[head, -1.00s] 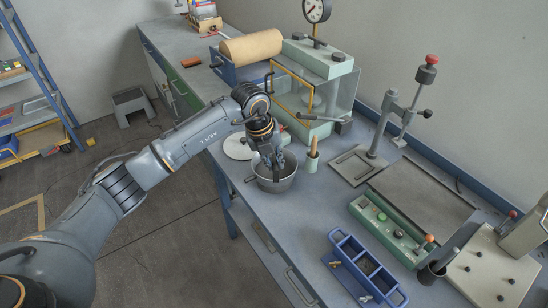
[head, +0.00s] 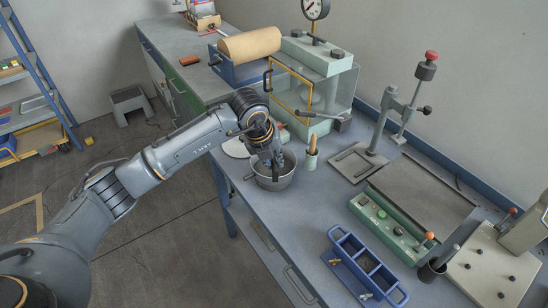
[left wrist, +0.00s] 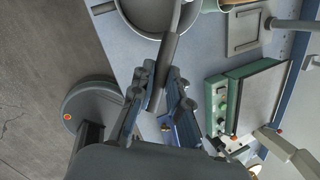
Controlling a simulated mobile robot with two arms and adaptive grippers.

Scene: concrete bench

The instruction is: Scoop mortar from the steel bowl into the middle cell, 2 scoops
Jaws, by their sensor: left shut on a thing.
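The steel bowl (head: 276,182) stands near the bench's front edge; it also shows at the top of the left wrist view (left wrist: 136,22). My left gripper (head: 272,158) is over the bowl, pointing down. In the left wrist view the gripper (left wrist: 160,92) is shut on the dark handle of a scoop (left wrist: 172,48), which reaches into the bowl. The scoop's head and any mortar on it are hard to make out. The blue three-cell mould (head: 345,241) sits front right of the bowl; its middle cell (head: 367,263) looks dark, its filling unclear. My right gripper is not in view.
A green cup with a wooden-handled tool (head: 310,160) stands close right of the bowl. A white round plate (head: 236,148) lies behind left. A glass-sided cabinet (head: 318,85) is behind. A green control unit (head: 388,222) borders the mould. Bare bench lies between bowl and mould.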

